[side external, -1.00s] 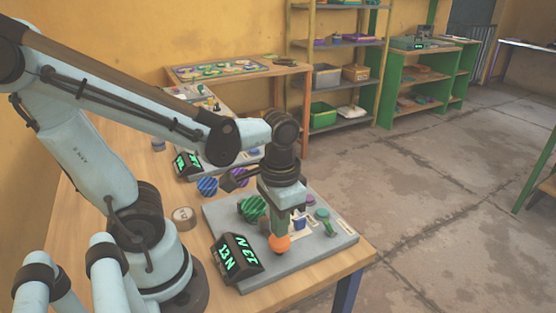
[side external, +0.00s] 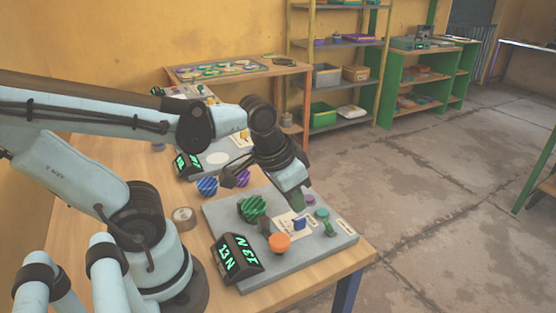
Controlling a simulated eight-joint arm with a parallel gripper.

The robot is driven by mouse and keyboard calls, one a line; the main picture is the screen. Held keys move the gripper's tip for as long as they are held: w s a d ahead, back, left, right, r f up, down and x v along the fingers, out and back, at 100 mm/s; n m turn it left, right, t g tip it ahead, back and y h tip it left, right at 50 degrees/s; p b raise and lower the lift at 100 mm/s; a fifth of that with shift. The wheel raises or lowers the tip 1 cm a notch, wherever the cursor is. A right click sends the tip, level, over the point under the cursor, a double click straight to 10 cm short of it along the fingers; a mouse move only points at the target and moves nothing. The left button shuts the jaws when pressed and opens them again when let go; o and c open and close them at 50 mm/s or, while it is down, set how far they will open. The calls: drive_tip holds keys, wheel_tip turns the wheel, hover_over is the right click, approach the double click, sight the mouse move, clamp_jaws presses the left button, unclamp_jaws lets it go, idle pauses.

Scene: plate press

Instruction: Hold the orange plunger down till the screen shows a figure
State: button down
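The orange plunger (side external: 280,243) stands at the front of a grey panel (side external: 304,256), with its round cap uncovered. A black wedge-shaped screen (side external: 239,258) beside it shows bright green characters; they look like "13 N" but are slanted, so I cannot read them surely. My gripper (side external: 297,203) is tilted in the air behind and right of the plunger, apart from it. Its fingertips are too small and turned to show whether they are open or shut. I see nothing held in it.
The panel also carries a green knob (side external: 253,207), a blue switch (side external: 299,224) and a green lever (side external: 323,217). A second screen (side external: 187,164) and a blue ribbed knob (side external: 207,186) are behind. A tape roll (side external: 184,217) lies left.

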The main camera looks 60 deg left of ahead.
drive_tip(key=w+r+t, duration=0.2)
drive_tip(key=t, duration=0.1)
drive_tip(key=shift+w+a+r, duration=0.15)
drive_tip(key=shift+a+r, duration=0.05)
drive_tip(key=shift+a, duration=0.15)
drive_tip(key=c, duration=1.8)
unclamp_jaws()
